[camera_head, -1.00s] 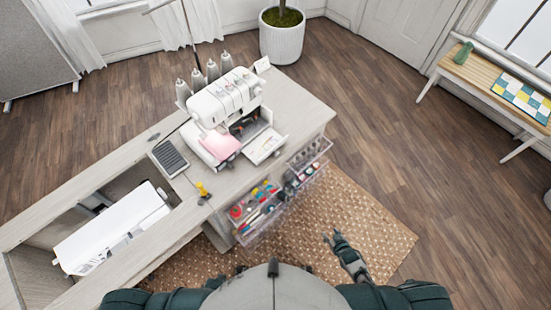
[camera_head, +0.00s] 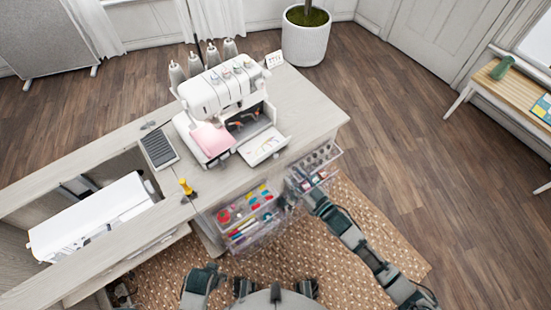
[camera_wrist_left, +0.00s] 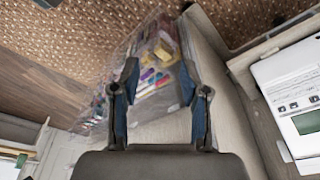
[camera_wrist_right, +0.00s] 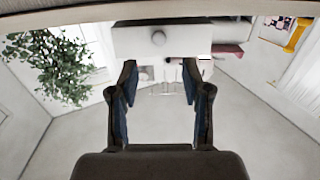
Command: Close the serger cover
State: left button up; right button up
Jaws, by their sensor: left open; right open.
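The white serger (camera_head: 222,90) stands on the cabinet top in the head view. Its front cover (camera_head: 263,147), with a printed diagram inside, is folded down and open towards the front right, showing the dark inner works. Pink fabric (camera_head: 212,140) lies on its left bed. My right gripper (camera_head: 297,193) is in front of the cabinet by the clear bins, lower right of the cover and apart from it. In the right wrist view it (camera_wrist_right: 160,78) is open and empty.
Clear bins (camera_head: 250,215) of sewing supplies hang on the cabinet front. A foot pedal (camera_head: 158,149) and a yellow-handled tool (camera_head: 186,187) lie left of the serger. A white sewing machine (camera_head: 95,215) sits in the cabinet recess.

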aim_at(275, 158)
jog(key=x, duration=0.5)
jog(key=b+x, duration=0.1)
jog(key=x, duration=0.4)
jog(key=shift+s+a, duration=0.15)
jog(key=shift+a, duration=0.35)
jog(key=shift+d, duration=1)
jog(key=shift+c, duration=1.1)
jog(key=shift+d, duration=0.15)
jog(key=c, duration=0.5)
grip_shut()
jog(key=shift+a+r, duration=0.15)
jog(key=shift+a, duration=0.3)
pick_arm(q)
jog(key=v, duration=0.4)
jog(key=shift+r, duration=0.4)
